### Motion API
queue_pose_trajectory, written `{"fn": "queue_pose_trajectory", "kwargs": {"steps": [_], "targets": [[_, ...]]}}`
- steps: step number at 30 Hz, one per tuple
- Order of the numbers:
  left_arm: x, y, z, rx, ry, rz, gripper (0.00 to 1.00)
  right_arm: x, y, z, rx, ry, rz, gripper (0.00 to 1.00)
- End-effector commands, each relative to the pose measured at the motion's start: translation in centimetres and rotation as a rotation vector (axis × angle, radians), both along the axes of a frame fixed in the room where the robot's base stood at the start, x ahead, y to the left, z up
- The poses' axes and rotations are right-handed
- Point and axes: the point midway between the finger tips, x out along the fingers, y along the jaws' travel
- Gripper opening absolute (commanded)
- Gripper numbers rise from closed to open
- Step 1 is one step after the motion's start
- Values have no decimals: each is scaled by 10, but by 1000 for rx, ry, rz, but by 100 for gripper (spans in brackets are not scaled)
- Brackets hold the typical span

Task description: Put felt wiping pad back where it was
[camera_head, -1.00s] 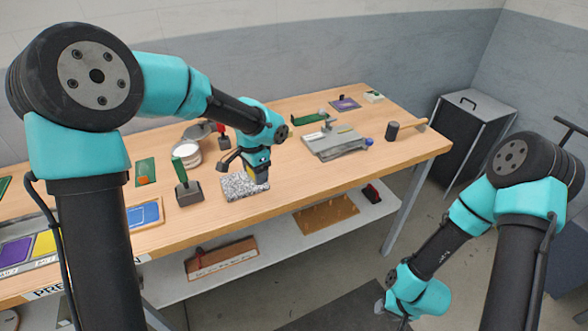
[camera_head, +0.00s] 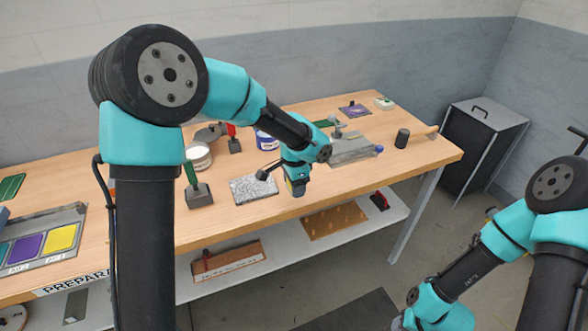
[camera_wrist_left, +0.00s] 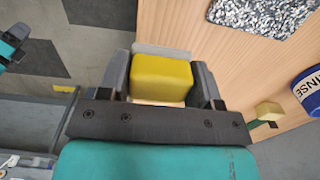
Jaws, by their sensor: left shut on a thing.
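My left gripper (camera_head: 296,188) is shut on a yellow block, which I take to be the felt wiping pad (camera_wrist_left: 160,74). In the left wrist view the block sits between the two fingers, with a pale grey layer showing at its far edge. The gripper is at the front edge of the table, right of the speckled grey mat (camera_head: 255,189), which also shows in the left wrist view (camera_wrist_left: 262,12). In the head view the pad is mostly hidden by the gripper. My right arm hangs low at the lower right; its gripper is out of frame.
A green-handled tool (camera_head: 199,193) and white tub (camera_head: 198,156) stand left of the mat. A blue-labelled tub (camera_head: 266,141) is behind the gripper. A grey press plate (camera_head: 352,150) and dark cylinder (camera_head: 402,138) lie to the right. Bare wood lies between mat and plate.

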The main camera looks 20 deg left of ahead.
Motion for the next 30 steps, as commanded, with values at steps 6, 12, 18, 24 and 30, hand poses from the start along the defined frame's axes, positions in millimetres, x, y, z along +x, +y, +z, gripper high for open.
{"fn": "queue_pose_trajectory", "kwargs": {"steps": [6, 12, 18, 24, 30], "targets": [[45, 13, -5, 1, 1, 2, 33, 0, 0, 0, 0, 0, 0, 43], [82, 24, -9, 0, 0, 2, 33, 0, 0, 0, 0, 0, 0, 43], [113, 33, -12, 0, 0, 1, 33, 0, 0, 0, 0, 0, 0, 43], [122, 36, -12, 1, 1, 0, 33, 0, 0, 0, 0, 0, 0, 43], [122, 36, -12, 1, 1, 0, 33, 0, 0, 0, 0, 0, 0, 43]]}}
